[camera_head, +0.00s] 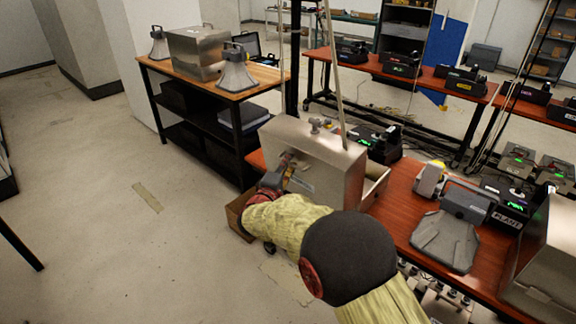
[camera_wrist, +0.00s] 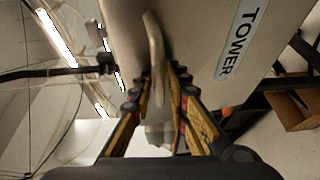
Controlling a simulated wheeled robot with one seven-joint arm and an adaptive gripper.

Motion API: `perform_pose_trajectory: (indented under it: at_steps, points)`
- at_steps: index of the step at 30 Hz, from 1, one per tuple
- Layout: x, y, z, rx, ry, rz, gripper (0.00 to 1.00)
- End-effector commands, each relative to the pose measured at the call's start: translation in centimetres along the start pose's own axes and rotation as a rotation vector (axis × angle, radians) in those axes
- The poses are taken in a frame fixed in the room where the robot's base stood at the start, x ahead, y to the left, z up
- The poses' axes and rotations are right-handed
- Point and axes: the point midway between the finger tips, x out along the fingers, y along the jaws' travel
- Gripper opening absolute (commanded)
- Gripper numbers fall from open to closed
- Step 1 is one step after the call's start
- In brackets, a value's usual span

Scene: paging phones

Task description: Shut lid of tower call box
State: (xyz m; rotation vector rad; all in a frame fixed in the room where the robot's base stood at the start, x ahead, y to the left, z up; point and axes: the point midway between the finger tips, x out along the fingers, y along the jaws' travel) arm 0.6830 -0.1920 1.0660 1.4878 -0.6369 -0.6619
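The tower call box is a metal box at the edge of a red-brown table. Its large lid (camera_head: 314,160) stands raised in the head view, and part of the open lower box (camera_head: 376,188) shows behind it at the right. In the wrist view the lid face (camera_wrist: 200,40) carries a TOWER label (camera_wrist: 243,38) and a curved metal handle (camera_wrist: 154,40). My gripper (camera_wrist: 164,80) has its fingers on either side of this handle, closed in close to it. In the head view my gripper (camera_head: 284,172) is at the lid's front face, partly hidden by my arm.
A wooden bench (camera_head: 262,78) with a metal box and horn speakers is behind left. A cardboard box (camera_head: 237,215) sits below.

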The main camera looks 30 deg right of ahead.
Motion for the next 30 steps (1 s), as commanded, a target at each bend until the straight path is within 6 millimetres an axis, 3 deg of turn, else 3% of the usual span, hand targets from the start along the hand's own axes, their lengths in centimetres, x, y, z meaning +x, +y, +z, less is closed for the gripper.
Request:
perform_pose_trajectory:
  at_steps: [5, 14, 30]
  points:
    - [0.0, 0.04, 0.0, 0.0, 0.0, 0.0, 0.17]
    - [-0.02, 0.03, 0.01, 0.0, 0.0, 0.0, 0.0]
    - [-0.04, -0.05, 0.02, 0.0, 0.0, -0.001, 0.0]
